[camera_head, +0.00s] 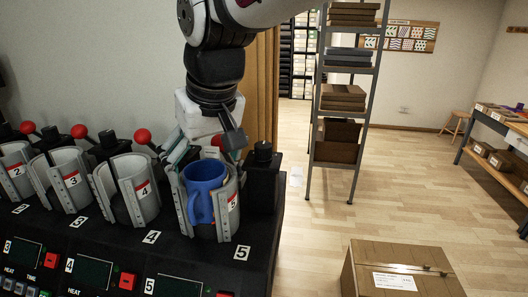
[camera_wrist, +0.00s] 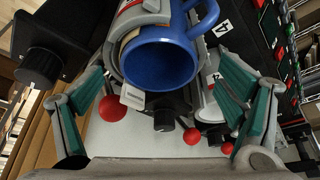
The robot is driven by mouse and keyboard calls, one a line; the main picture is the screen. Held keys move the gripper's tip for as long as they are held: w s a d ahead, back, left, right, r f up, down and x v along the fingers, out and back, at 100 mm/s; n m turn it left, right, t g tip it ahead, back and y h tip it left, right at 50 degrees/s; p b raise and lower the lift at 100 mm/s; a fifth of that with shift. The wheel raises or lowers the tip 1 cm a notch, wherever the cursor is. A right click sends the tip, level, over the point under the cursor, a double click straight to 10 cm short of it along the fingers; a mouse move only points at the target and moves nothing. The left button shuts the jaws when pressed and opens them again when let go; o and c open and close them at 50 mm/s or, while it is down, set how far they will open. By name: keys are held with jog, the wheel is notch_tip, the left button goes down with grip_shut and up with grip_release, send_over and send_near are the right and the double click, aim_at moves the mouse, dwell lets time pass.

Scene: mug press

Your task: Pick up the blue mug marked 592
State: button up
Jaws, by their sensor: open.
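The blue mug (camera_head: 204,190) sits upright inside the mug press numbered 5 (camera_head: 228,210), with its handle facing the front. It also shows in the wrist view (camera_wrist: 160,62), where I look into its dark opening and its handle points to the upper right. No marking 592 can be read on it. My gripper (camera_head: 197,150) is just behind and above the mug.
Presses 4 (camera_head: 141,190), 3 (camera_head: 70,180) and 2 (camera_head: 14,170) stand in a row to the left, without visible mugs. Red-knobbed levers (camera_head: 143,136) stick up behind them. A cardboard box (camera_head: 400,270) lies on the floor at right. A shelf rack (camera_head: 340,90) stands behind.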

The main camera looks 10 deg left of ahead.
jog(key=shift+w+a+f, duration=0.15)
jog(key=shift+f, duration=0.35)
jog(key=c, duration=2)
